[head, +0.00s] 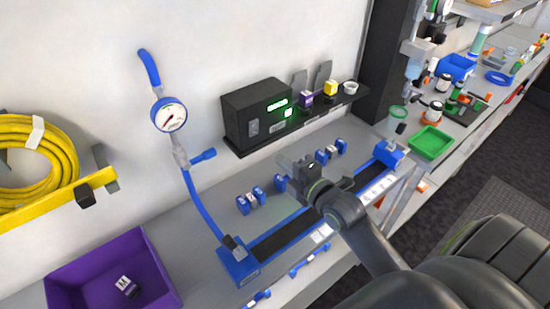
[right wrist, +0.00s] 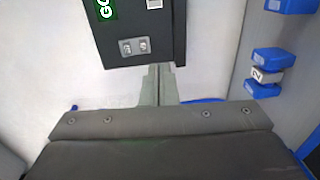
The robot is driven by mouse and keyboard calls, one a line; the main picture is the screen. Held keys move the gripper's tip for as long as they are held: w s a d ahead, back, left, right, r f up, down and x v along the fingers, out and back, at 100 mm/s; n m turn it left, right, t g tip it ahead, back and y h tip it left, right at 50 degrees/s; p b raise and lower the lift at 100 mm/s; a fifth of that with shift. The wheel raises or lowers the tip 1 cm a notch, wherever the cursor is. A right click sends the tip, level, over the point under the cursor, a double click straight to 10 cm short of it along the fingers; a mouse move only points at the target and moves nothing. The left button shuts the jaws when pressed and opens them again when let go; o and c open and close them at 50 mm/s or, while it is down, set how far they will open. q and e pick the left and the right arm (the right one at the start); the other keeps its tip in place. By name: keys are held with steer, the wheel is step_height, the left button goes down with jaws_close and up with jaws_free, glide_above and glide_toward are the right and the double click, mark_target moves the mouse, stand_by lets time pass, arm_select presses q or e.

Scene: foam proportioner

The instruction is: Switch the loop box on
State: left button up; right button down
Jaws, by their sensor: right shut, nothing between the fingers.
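The loop box is the black box (head: 257,112) on the dark wall shelf, with lit green displays on its front. In the right wrist view the black box (right wrist: 140,25) fills the top middle, with green "GO" lettering. A small grey plate with two round marks (right wrist: 138,47) sits on its face; it also shows in the head view (head: 253,128). My right gripper (head: 293,168) is in front of and below the box, shut and empty. Its fingers (right wrist: 158,70) point towards the box's edge; contact cannot be told. My left gripper is not in view.
Blue clamps (head: 250,201) and a blue-ended rail (head: 240,262) lie on the bench below. A gauge with a blue hose (head: 170,117) hangs left of the box. A purple bin (head: 70,283) stands at lower left. Small bottles (head: 330,88) stand on the shelf to the right.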

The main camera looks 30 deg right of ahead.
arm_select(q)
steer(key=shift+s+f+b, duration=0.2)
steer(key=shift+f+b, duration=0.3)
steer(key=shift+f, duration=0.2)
arm_select(e)
steer(key=s, duration=0.4)
steer(key=shift+s+d+f, duration=0.1)
steer(key=shift+s+d, duration=0.1)
steer(key=shift+s, duration=0.2)
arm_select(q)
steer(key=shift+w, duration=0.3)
arm_select(e)
steer(key=shift+f, duration=0.1)
